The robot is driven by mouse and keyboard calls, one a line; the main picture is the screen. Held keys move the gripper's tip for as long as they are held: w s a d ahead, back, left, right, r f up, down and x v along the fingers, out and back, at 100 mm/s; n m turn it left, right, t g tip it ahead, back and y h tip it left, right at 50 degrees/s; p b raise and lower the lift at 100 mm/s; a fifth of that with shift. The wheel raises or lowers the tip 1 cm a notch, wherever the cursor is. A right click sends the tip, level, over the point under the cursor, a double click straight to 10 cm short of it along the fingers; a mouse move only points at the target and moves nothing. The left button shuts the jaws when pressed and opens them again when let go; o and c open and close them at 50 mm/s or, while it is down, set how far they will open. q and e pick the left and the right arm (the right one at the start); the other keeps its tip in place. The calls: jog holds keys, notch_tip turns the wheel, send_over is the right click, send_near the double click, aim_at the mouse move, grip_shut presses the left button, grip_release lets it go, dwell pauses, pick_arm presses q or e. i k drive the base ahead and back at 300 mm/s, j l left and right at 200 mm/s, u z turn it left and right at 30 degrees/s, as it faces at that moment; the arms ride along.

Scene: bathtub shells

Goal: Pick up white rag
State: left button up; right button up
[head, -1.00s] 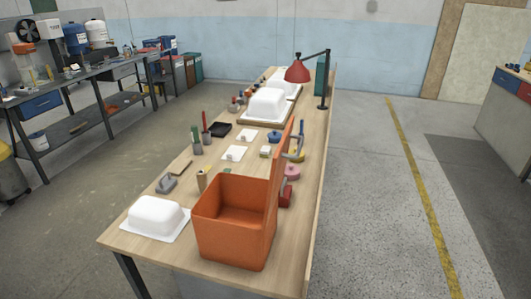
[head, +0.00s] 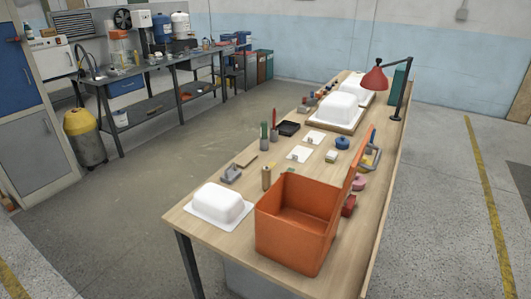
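Two small flat white pieces lie on the wooden workbench (head: 223,253), around its middle. The farther white piece (head: 314,137) and the nearer white piece (head: 299,154) are too small to tell whether either is a rag. Each has a small mark or item on it. Neither of my grippers shows in the head view.
An open orange bin (head: 290,242) stands at the bench's near end. A white tub shell (head: 218,202) is left of it; larger white shells (head: 336,108) stand farther back. A red lamp (head: 375,80) is at the right edge. Floor left of the bench is clear.

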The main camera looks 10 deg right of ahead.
aim_at(331, 157)
jog(key=i+l+u, duration=0.1)
jog(key=l+u, duration=0.75)
jog(key=l, duration=0.25)
jog(key=k+l+u, duration=0.1)
jog(key=l+u, duration=0.35)
jog(key=l, duration=0.15)
jog(key=k+l+u, duration=0.2)
jog(key=l+u, duration=0.25)
jog(key=l, duration=0.1)
